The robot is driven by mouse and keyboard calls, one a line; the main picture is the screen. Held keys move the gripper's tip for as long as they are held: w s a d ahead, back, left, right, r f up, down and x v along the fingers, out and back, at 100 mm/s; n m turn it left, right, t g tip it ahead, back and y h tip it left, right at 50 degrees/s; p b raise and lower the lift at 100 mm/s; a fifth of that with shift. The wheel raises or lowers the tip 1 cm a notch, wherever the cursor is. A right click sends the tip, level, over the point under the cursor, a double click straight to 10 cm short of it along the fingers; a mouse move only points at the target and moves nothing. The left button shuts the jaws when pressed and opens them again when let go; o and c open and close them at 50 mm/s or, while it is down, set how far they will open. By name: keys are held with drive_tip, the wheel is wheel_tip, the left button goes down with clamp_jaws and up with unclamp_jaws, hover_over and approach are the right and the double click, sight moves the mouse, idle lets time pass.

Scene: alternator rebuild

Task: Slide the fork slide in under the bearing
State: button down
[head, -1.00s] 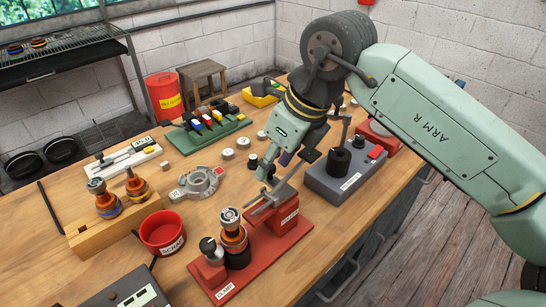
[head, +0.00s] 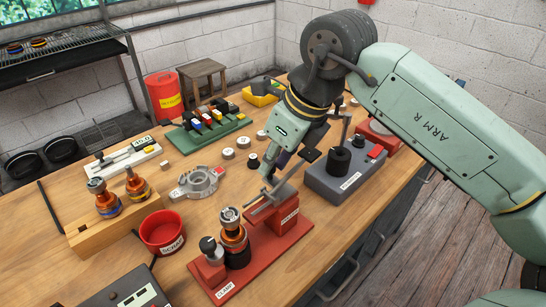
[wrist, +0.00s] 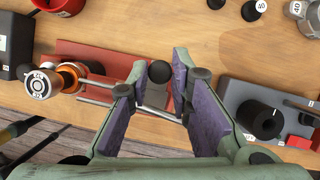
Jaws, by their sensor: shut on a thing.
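My gripper (head: 268,176) reaches down over the red fixture (head: 280,252), its jaws around the fork slide's dark round knob. In the wrist view, the knob (wrist: 160,72) sits between the purple-padded fingers, and the jaws are shut on it. The fork slide (head: 262,203) is grey with two prongs pointing left, towards the rotor. A rotor with copper-orange windings (head: 234,238) stands upright at the fixture's clamp end. Its silver bearing (head: 230,215) is on top. In the wrist view, the prong tips are close to the bearing (wrist: 40,85); whether they are under it I cannot tell.
A red scrap bowl (head: 162,233) and a wooden block with two rotors (head: 112,222) stand left. A grey alternator housing (head: 197,182) lies behind the fixture. A grey station with a black cylinder (head: 340,160) stands right. Bare bench lies between them.

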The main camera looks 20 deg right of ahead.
drive_tip(key=shift+s+a+f+b, duration=0.1)
drive_tip(key=shift+a+b, duration=0.2)
drive_tip(key=shift+a, duration=0.05)
drive_tip(key=a, duration=0.1)
drive_tip(key=s+a+b, duration=0.1)
drive_tip(key=a, duration=0.2)
drive_tip(key=shift+s+b, duration=0.25)
drive_tip(key=shift+b, duration=0.05)
drive_tip(key=c, duration=1.5)
unclamp_jaws()
drive_tip(key=shift+o, duration=0.2)
wheel_tip(320, 180, up, 11)
hover_over(274, 198)
drive_tip(key=shift+r, duration=0.2)
